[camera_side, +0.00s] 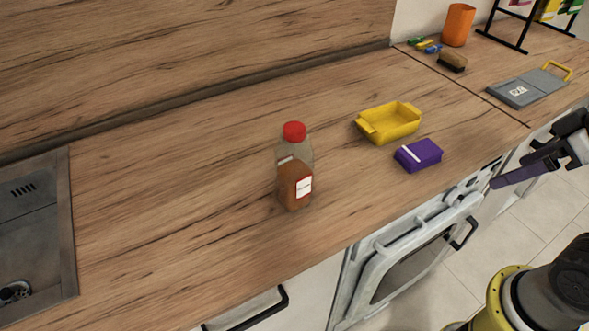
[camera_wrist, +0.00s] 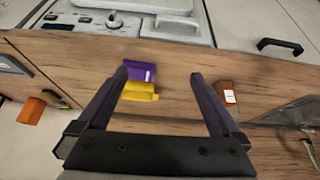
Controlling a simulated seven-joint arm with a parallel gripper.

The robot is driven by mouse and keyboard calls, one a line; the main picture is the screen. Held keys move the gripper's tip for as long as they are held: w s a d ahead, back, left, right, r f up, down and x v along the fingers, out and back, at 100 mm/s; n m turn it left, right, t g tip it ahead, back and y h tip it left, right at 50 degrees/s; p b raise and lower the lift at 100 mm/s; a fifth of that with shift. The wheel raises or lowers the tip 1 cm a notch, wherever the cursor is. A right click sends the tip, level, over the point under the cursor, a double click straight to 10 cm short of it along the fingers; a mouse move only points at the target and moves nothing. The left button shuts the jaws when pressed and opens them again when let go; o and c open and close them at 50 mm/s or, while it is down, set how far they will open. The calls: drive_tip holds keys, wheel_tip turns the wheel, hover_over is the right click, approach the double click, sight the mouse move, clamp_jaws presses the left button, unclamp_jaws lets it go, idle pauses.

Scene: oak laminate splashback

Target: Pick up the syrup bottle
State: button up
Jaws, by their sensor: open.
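The syrup bottle (camera_side: 295,180) stands upright on the wooden counter in the side view. It has a red cap, a clear upper part, brown syrup below and a white label. In the wrist view the bottle (camera_wrist: 227,93) lies right of my right finger, near that fingertip in the picture. My gripper (camera_wrist: 159,72) is open with nothing between its fingers. In the side view my gripper (camera_side: 513,173) is at the right edge, well to the right of the bottle and apart from it. Its fingers partly overlap each other there.
A yellow dish (camera_side: 391,123) and a purple box (camera_side: 418,155) are right of the bottle. A sink (camera_side: 66,220) is at the left. A grey board (camera_side: 530,88), a brush (camera_side: 452,62) and an orange cup (camera_side: 458,25) are farther right. The counter around the bottle is clear.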

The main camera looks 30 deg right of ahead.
drive_tip(key=w+a+r+n+g+y, duration=0.1)
drive_tip(key=w+a+r+n, duration=0.3)
drive_tip(key=w+r+n, duration=0.4)
drive_tip(key=w+a+r+n+g+y, duration=0.1)
drive_tip(key=w+a+r+n+g, duration=0.1)
drive_tip(key=w+a+r+n, duration=0.55)
drive_tip(key=n+g, duration=0.3)
hover_over(292, 146)
drive_tip(key=w+d, duration=0.2)
drive_tip(key=d, duration=0.1)
wheel_tip(292, 146, down, 7)
drive_tip(key=shift+w, duration=0.15)
drive_tip(key=f, duration=0.4)
drive_tip(key=a+f, duration=0.1)
drive_tip(key=f, duration=0.3)
drive_tip(key=a+f, duration=0.1)
drive_tip(key=f, duration=0.3)
drive_tip(key=shift+s+f, duration=0.25)
drive_tip(key=shift+f, duration=0.1)
